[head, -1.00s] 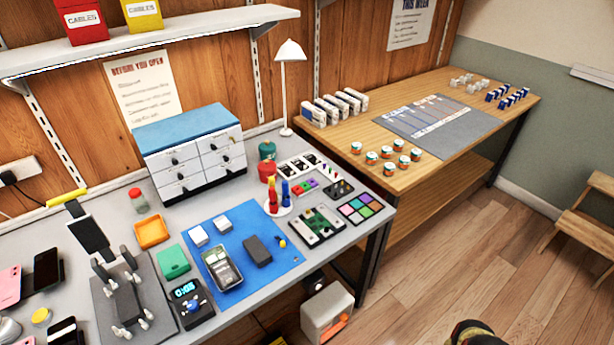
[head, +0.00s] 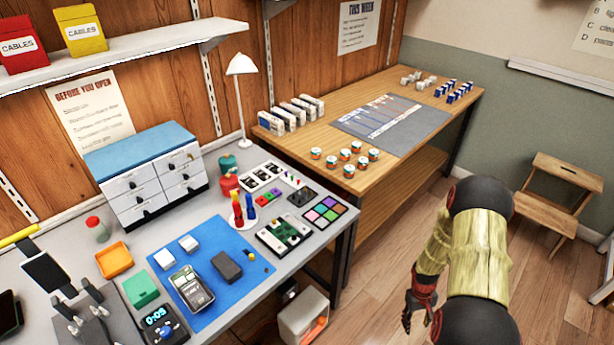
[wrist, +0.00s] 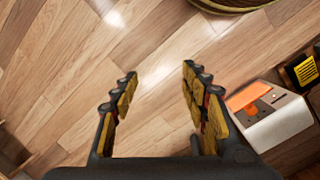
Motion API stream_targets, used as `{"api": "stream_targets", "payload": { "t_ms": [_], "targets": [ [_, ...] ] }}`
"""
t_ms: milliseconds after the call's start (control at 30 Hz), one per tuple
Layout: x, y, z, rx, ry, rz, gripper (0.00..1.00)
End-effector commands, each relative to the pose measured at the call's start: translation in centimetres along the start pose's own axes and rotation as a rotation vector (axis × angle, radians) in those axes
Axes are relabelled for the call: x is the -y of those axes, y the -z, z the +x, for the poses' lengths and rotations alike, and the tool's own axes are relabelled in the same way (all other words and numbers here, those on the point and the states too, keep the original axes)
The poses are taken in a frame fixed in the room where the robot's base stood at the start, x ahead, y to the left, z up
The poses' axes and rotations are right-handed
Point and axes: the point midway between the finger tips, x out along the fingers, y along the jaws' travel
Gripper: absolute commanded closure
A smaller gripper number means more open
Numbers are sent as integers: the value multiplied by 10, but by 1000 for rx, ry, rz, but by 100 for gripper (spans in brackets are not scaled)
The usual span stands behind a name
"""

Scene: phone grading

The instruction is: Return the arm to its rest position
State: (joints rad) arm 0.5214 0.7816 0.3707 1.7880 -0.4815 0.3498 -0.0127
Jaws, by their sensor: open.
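My gripper (wrist: 158,100) shows in the wrist view with its two fingers apart and nothing between them. It points down over the bare wooden floor. In the head view my gripper (head: 418,312) hangs from my folded arm at the lower right, over the floor and to the right of the grey workbench (head: 290,262). It touches nothing that I can see.
A white bin (head: 302,315) with an orange part stands on the floor by the workbench; it also shows in the wrist view (wrist: 275,118). A wooden table (head: 390,180) stands behind, and a wooden step stool (head: 560,190) at the right. Floor between is free.

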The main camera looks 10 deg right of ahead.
Motion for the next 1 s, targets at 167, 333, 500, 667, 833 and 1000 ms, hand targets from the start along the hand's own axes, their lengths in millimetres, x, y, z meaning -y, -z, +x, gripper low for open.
{"api": "stream_targets", "payload": {
  "t_ms": [167, 333, 500, 667, 833, 1000],
  "targets": [
    [13, -18, -101, 27, -14, 61, 55],
    [36, -44, -184, 36, -10, 108, 55],
    [64, -73, -259, 21, 4, 144, 55],
    [94, -104, -320, -13, 23, 161, 55],
    [125, -138, -376, -73, 47, 164, 55],
    [153, -169, -423, -163, 70, 152, 55]
  ]
}}
